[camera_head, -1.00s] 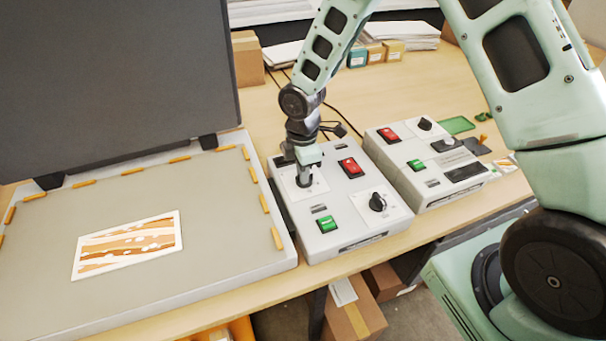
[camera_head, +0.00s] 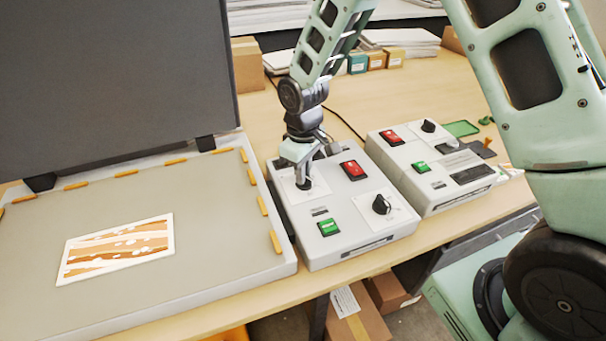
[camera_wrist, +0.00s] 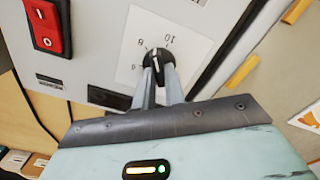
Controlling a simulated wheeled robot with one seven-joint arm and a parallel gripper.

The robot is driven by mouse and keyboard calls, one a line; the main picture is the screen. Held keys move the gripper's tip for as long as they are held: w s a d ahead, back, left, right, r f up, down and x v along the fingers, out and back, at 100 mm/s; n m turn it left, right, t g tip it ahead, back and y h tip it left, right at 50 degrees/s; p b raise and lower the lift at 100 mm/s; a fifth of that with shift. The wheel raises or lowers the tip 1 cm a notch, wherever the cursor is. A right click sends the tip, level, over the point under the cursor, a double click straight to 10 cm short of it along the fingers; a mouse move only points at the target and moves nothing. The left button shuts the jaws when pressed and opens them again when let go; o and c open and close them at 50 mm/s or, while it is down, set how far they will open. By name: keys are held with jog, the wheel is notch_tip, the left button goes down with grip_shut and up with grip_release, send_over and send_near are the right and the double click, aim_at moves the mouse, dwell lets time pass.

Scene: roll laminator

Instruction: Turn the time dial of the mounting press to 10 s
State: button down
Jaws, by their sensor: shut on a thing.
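The mounting press has a grey bed (camera_head: 210,190) with its dark lid raised. Beside it stands a light grey control box (camera_head: 335,185) with two dials on white plates. My gripper (camera_head: 303,184) points down at the left, rear dial and is shut on its black knob. In the wrist view, the fingers (camera_wrist: 160,85) clasp the knob (camera_wrist: 157,58) from both sides. The plate (camera_wrist: 128,72) shows 6, 8 and 10. The white pointer line appears to lie between 8 and 10. The other dial (camera_head: 381,204) stands free, its plate markings too small to read.
The box carries a red rocker switch (camera_head: 353,170) and a green switch (camera_head: 328,227). A similar second control box (camera_head: 430,165) stands to the right. A striped picture (camera_head: 118,249) lies on the press bed. Small boxes (camera_head: 376,60) stand at the back.

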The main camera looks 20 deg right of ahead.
jog(key=m+b, duration=0.1)
jog(key=m, duration=0.5)
jog(key=shift+w+m, duration=0.1)
jog(key=shift+m, duration=0.3)
jog(key=shift+d, duration=0.1)
dwell(0.3)
jog(key=c, duration=1.5)
grip_release()
jog(key=shift+o, duration=0.2)
jog(key=shift+r, duration=0.1)
notch_tip(320, 180, up, 17)
jog(key=b, duration=0.2)
jog(key=shift+r+b, duration=0.15)
jog(key=shift+b, duration=0.2)
